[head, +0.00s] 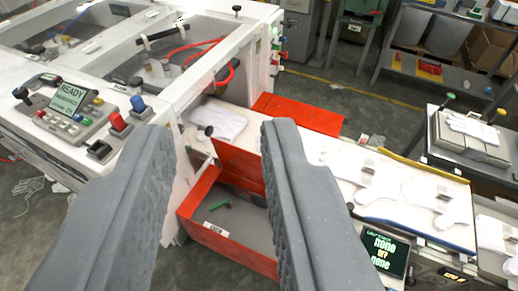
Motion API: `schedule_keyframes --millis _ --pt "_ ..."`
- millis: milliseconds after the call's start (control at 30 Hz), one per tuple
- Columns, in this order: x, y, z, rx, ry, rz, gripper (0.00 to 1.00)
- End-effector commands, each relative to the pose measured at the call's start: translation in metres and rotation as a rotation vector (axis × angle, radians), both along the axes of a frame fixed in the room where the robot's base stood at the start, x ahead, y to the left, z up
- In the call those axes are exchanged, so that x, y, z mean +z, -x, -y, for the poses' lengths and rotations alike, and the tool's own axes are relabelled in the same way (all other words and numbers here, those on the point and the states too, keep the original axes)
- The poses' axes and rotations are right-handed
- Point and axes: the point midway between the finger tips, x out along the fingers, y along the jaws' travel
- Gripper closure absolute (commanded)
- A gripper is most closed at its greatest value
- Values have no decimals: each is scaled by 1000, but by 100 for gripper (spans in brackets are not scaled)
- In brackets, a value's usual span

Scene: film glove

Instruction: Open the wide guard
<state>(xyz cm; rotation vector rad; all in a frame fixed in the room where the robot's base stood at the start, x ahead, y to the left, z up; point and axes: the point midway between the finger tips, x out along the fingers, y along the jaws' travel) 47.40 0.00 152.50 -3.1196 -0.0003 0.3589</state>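My gripper (220,128) is open, with its two grey ribbed fingers wide apart and nothing held between them. A white-framed machine (190,85) fills the upper left, beyond and left of the fingers. Its top has clear panels in white frames; a black bar handle (163,34) sits on one, which may be the wide guard. That panel appears to lie down over the machine. I cannot tell for certain which panel is the wide guard. The fingers are apart from the handle, nearer to me and lower in the picture.
A control box with a screen reading READY (68,97) and red and blue buttons sits at left. An open red bin (228,248) lies below the fingers. White glove shapes lie on the right-hand table (400,190). A small screen (385,253) is at lower right. Shelves stand behind.

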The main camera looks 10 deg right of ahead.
Motion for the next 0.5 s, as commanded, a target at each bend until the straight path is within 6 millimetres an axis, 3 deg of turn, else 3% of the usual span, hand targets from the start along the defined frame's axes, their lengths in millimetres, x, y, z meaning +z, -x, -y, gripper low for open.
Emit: schedule_keyframes --millis 367,467,500 --pt "-1 0 0 0 1 0 73" --pt "-2 -3 -1 2 -6 1 98" --pt "-4 -7 -3 4 -17 4 100"
